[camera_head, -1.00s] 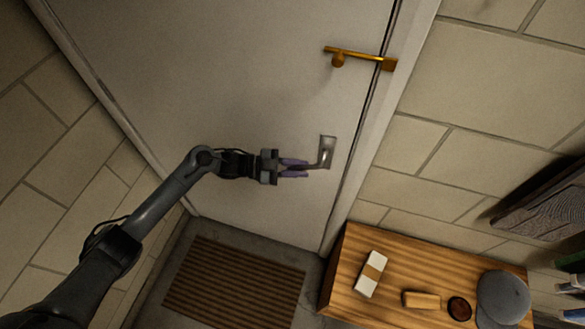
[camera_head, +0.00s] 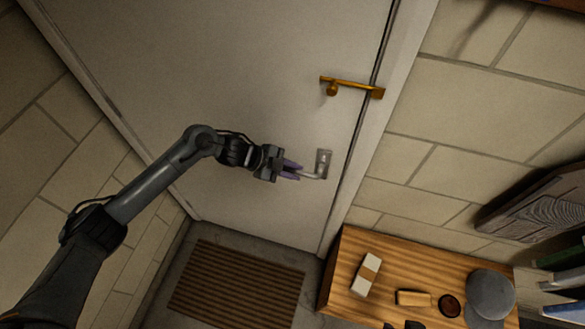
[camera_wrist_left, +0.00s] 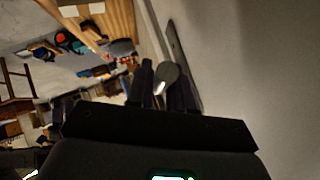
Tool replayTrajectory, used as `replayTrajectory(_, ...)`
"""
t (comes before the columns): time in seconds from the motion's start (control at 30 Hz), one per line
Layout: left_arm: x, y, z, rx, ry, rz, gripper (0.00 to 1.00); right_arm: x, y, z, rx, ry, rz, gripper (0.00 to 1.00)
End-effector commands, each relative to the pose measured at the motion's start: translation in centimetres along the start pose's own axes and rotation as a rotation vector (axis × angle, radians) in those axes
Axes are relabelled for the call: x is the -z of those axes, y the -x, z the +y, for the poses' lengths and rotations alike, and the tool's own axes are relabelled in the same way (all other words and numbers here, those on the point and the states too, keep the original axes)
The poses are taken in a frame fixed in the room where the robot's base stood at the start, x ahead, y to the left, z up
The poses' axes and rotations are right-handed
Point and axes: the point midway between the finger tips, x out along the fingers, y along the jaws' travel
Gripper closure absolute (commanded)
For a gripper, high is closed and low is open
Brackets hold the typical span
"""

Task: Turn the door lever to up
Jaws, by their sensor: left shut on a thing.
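The grey door lever (camera_head: 315,176) sticks out to the left from its metal plate (camera_head: 324,158) near the right edge of the white door (camera_head: 230,80). My left gripper (camera_head: 296,172) is shut on the free end of the lever, with its purple-tinted fingers at either side. In the left wrist view, the rounded grey lever (camera_wrist_left: 168,74) shows between the two dark fingers (camera_wrist_left: 164,86), and the plate (camera_wrist_left: 183,62) stands behind it. The fingers hide part of the lever.
A brass latch (camera_head: 350,86) sits on the door edge above the lever. A wooden bench (camera_head: 345,285) with a grey cap (camera_head: 491,294), a brush (camera_head: 412,298) and a wrapped block (camera_head: 366,274) stands at the lower right. A striped mat (camera_head: 235,285) lies below the door.

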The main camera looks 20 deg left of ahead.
Motion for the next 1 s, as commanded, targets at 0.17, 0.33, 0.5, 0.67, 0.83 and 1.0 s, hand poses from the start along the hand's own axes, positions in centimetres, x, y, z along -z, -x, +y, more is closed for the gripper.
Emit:
replayTrajectory(0.17, 0.09, 0.1, -0.08, -0.006, -0.005, -0.017, 1.0, 0.09, 0.26, 0.02, 0.0, 0.0, 0.0, 0.52)
replayTrajectory(0.33, 0.11, 0.09, -0.11, -0.006, -0.006, -0.017, 1.0, 0.09, 0.24, 0.02, 0.0, 0.0, 0.0, 0.52)
replayTrajectory(0.5, 0.14, 0.1, -0.14, -0.005, -0.006, -0.017, 0.76, 0.09, 0.25, 0.02, 0.0, 0.0, 0.0, 0.52)
replayTrajectory(0.67, 0.14, 0.09, -0.12, -0.006, -0.006, -0.016, 0.58, 0.09, 0.25, 0.02, 0.0, 0.0, 0.0, 0.52)
replayTrajectory(0.83, 0.13, 0.07, -0.08, -0.006, -0.006, -0.016, 0.58, 0.08, 0.24, 0.02, 0.0, 0.0, 0.0, 0.52)
replayTrajectory(1.0, 0.09, 0.45, -0.07, -0.006, -0.006, -0.016, 0.58, 0.04, 0.1, 0.02, -0.001, 0.0, 0.0, 0.52)
